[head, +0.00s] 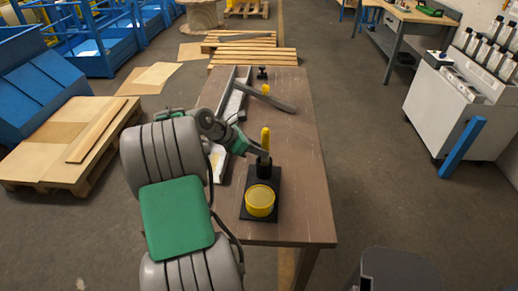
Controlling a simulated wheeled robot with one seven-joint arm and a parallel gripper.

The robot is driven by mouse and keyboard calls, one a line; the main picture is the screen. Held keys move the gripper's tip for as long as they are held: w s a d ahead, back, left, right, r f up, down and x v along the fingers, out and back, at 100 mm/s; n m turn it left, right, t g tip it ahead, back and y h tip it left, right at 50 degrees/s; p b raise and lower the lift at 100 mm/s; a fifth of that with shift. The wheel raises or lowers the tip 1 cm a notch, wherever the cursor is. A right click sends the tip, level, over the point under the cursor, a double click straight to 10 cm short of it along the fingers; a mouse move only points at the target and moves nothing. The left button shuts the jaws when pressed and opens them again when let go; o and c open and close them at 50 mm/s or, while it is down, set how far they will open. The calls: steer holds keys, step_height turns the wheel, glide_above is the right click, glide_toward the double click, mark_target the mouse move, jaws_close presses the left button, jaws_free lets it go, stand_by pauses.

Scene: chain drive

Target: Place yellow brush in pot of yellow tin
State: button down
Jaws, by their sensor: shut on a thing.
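The yellow brush (265,138) stands upright with its yellow handle up. My gripper (262,154) is shut on it, low on the handle, coming in from the left. The yellow tin (260,201) sits on the front part of a black base plate (247,209) near the table's front end. A black pot (264,170) stands on the plate just behind the tin, directly below the brush. The brush's lower end is hidden by my gripper or lost against the black pot. I cannot tell whether it is inside the pot or above it.
The brown table (295,170) is bare right of the tin. A grey bar (267,98) with a yellow part (265,88) lies behind the brush, and a long metal rail (232,110) runs along the left. A small black item (262,73) stands at the far end.

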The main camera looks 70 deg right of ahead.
steer(key=shift+f, duration=0.25)
steer(key=shift+f+p, duration=0.35)
steer(key=c, duration=1.2)
jaws_free()
